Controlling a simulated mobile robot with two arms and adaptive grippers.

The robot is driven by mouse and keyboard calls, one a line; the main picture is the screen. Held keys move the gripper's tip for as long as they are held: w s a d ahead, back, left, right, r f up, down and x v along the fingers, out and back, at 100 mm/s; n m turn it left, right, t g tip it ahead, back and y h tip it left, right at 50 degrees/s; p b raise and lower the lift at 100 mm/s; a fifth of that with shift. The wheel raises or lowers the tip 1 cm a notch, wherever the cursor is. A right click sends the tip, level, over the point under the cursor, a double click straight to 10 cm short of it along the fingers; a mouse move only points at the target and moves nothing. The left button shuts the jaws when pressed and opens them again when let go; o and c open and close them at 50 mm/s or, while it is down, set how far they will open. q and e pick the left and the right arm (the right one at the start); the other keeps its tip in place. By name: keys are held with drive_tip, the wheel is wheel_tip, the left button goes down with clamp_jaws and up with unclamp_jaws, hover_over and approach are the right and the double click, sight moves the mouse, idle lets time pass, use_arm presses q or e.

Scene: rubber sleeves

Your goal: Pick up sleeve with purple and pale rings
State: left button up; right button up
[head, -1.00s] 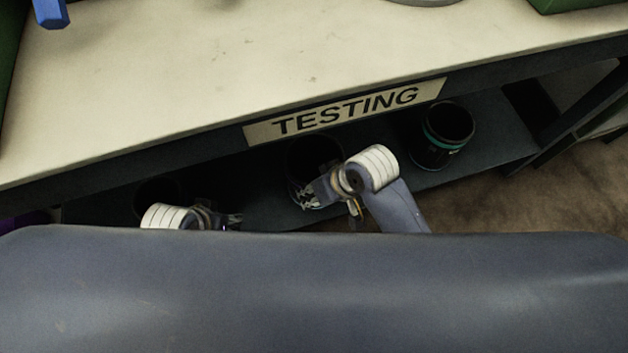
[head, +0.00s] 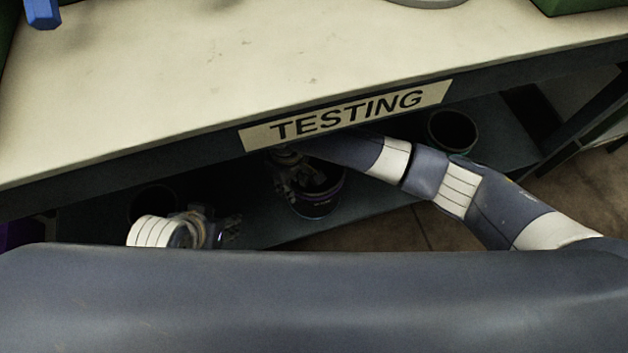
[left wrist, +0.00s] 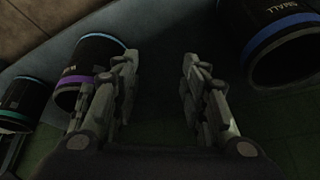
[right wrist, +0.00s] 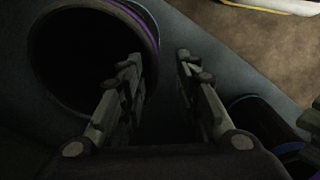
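The dark sleeve with a purple and a pale ring (head: 318,207) stands upright on the shelf under the table, in the middle. The left wrist view shows its purple band and pale bluish rim band (left wrist: 88,62); the right wrist view shows its open mouth and rings (right wrist: 140,18) from close above. My right gripper (head: 290,182) is at its left side in the head view, open, with one finger overlapping the rim in the right wrist view (right wrist: 155,60). I cannot tell whether that finger is inside the mouth. My left gripper (head: 238,230) is open and empty, apart from the sleeve (left wrist: 155,62).
A sleeve with a teal ring (head: 453,132) stands to the right. A blue-ringed sleeve (left wrist: 283,35) stands at the left in the head view (head: 152,203). The table edge with the TESTING sign (head: 345,115) overhangs the shelf, and my right arm passes close below it.

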sight(308, 205)
wheel_tip(308, 205, down, 10)
drive_tip(key=b, duration=0.4)
drive_tip(key=shift+w+d, duration=0.25)
clamp_jaws()
use_arm(q)
drive_tip(key=w+d+r+t+h, duration=0.1)
drive_tip(key=w+d+r+t, duration=0.2)
drive_tip(key=w+r+t, duration=0.3)
drive_tip(key=w+d+r+t+h, duration=0.2)
drive_tip(key=w+r+t, duration=0.4)
drive_tip(key=w+r, duration=0.3)
drive_tip(key=shift+d+r+m, duration=0.3)
drive_tip(key=shift+d+r, duration=0.15)
drive_tip(key=shift+d, duration=0.15)
